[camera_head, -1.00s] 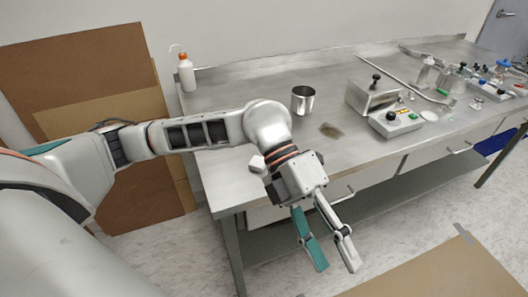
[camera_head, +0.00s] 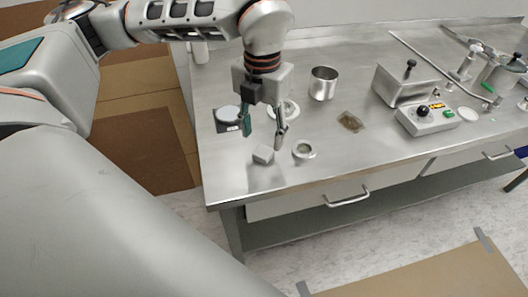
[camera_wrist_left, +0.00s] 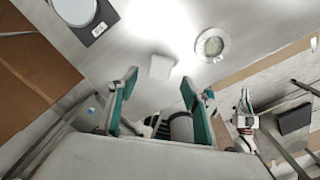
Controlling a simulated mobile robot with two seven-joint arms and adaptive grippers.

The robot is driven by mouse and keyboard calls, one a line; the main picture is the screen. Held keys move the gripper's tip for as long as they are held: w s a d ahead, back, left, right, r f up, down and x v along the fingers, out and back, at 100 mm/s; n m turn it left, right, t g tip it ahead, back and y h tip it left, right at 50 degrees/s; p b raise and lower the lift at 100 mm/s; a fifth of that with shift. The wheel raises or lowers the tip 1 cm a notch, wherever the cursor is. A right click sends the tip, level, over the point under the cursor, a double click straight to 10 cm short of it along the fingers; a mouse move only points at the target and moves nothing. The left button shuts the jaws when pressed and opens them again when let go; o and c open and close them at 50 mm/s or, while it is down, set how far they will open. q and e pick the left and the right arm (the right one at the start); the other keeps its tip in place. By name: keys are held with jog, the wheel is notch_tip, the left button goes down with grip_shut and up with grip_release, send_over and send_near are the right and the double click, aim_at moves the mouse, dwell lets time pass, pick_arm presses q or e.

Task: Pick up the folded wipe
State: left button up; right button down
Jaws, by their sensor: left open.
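The folded wipe (camera_head: 263,154) is a small pale square lying on the steel bench near its front left edge. In the left wrist view the wipe (camera_wrist_left: 160,67) lies just beyond the fingertips, between their lines. My left gripper (camera_head: 263,138) is open and empty, pointing down above the wipe; a gap seems to remain between them. Its two teal-padded fingers also show in the left wrist view (camera_wrist_left: 158,84). A white and teal part that looks like my right gripper (camera_wrist_left: 245,112) shows at the right of that view; its jaw state is unclear.
A small round dish (camera_head: 304,151) sits right of the wipe. A dark square device with a round plate (camera_head: 228,116) is behind left, and another round item (camera_head: 286,108) is behind the gripper.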

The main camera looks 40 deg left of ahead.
aim_at(263, 151)
pick_arm(q)
jog(key=shift+f, duration=0.35)
notch_tip(263, 151, down, 4)
jog(key=shift+r, duration=0.25)
jog(key=shift+f, duration=0.4)
jog(key=shift+c, duration=0.5)
jog(key=c, duration=0.9)
pick_arm(e)
jog(key=shift+w, duration=0.35)
jog(key=shift+s, duration=0.1)
